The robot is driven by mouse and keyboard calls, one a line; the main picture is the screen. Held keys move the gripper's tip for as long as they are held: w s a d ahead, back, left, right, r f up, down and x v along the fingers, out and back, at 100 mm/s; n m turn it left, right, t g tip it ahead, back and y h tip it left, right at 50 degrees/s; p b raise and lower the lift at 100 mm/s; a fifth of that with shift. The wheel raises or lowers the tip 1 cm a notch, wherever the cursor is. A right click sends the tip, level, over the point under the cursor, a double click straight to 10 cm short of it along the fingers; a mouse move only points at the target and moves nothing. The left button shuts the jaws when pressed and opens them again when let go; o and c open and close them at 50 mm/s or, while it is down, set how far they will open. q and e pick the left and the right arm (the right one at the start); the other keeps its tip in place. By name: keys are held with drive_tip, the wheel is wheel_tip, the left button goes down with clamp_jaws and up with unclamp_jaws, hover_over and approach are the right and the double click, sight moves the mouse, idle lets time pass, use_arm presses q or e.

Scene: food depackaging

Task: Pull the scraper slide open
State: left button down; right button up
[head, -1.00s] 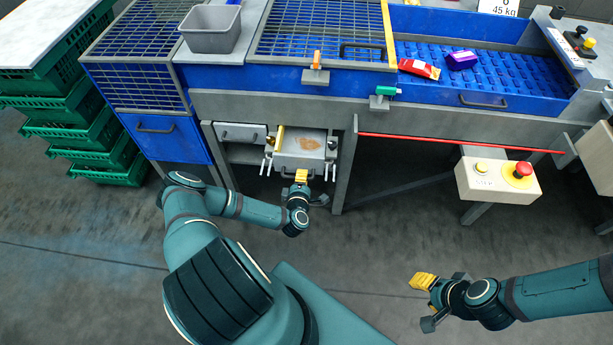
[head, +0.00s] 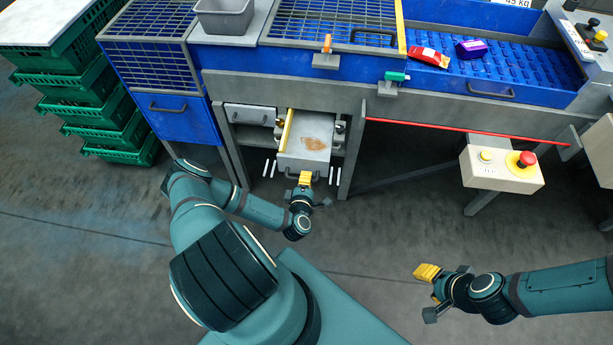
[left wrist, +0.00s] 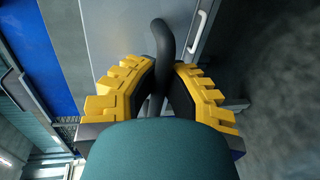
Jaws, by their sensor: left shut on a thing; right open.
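The scraper slide (head: 309,137) is a grey drawer-like tray with a yellow strip along its left side and a brown stain on its top. It sticks out from the frame under the blue machine. My left gripper (head: 304,182) is at its front. In the left wrist view my left gripper (left wrist: 166,80) has its yellow fingers shut on the dark curved handle (left wrist: 163,42) of the slide. The slide's grey front plate shows behind the handle. My right gripper (head: 432,290) is open and empty over the floor at the lower right, well away from the slide.
A closed grey drawer (head: 249,115) sits left of the slide. White rail handles (head: 270,168) flank the slide. A control box (head: 502,167) with a red button stands at the right. Green crates (head: 110,110) are stacked at the left. The floor in front is clear.

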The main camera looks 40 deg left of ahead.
use_arm(q)
drive_tip(key=c, duration=1)
unclamp_jaws()
drive_tip(key=v, duration=1.2)
drive_tip(key=shift+w+d, duration=0.15)
